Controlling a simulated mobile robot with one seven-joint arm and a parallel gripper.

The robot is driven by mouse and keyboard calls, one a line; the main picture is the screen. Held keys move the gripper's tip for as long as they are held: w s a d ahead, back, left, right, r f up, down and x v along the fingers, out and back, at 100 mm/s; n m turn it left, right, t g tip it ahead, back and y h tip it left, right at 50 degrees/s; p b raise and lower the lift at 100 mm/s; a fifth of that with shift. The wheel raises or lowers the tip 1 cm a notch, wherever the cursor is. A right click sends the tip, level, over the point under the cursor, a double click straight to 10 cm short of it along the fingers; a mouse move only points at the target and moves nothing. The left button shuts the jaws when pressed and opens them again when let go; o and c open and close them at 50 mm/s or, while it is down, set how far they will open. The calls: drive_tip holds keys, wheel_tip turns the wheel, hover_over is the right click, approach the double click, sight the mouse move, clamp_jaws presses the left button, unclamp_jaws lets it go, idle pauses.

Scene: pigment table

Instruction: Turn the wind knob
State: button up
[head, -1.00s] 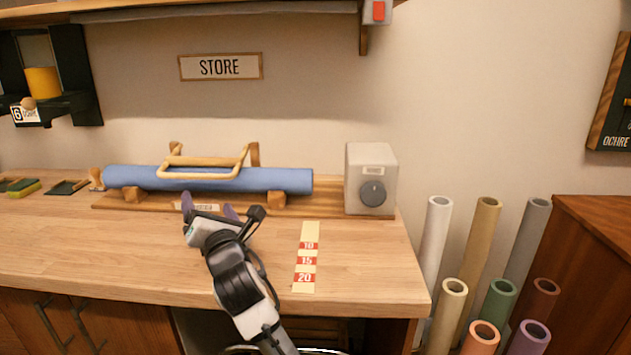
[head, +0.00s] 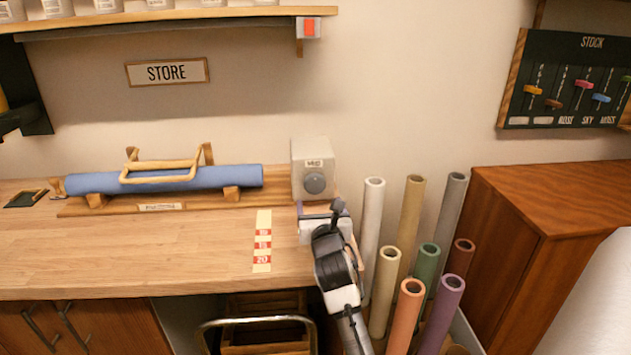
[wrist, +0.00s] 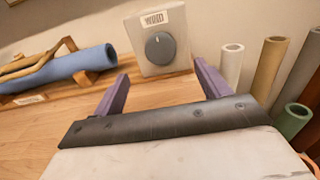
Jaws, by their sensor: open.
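The wind knob (head: 315,183) is a dark grey round dial on the front of a light grey box (head: 300,160) with a "WIND" label, at the right end of the wooden roll holder. In the wrist view the knob (wrist: 160,46) faces me, ahead and between my two purple fingers. My gripper (wrist: 160,88) is open and empty, with its fingers spread wide and apart from the knob. In the head view my gripper (head: 321,209) is just below and in front of the box. A blue roll (head: 165,179) lies on the holder to the left.
Several upright coloured rolls (head: 428,262) stand right of the table (head: 190,250), close to my arm. A red and cream measuring strip (head: 262,240) lies on the tabletop. A brown cabinet (head: 540,205) stands further right. The tabletop left of the strip is clear.

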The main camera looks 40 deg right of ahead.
sight(316, 185)
drive_tip(key=p+x, duration=0.3)
drive_tip(key=x, duration=0.7)
drive_tip(key=c, duration=0.9)
drive_tip(key=shift+c, duration=0.2)
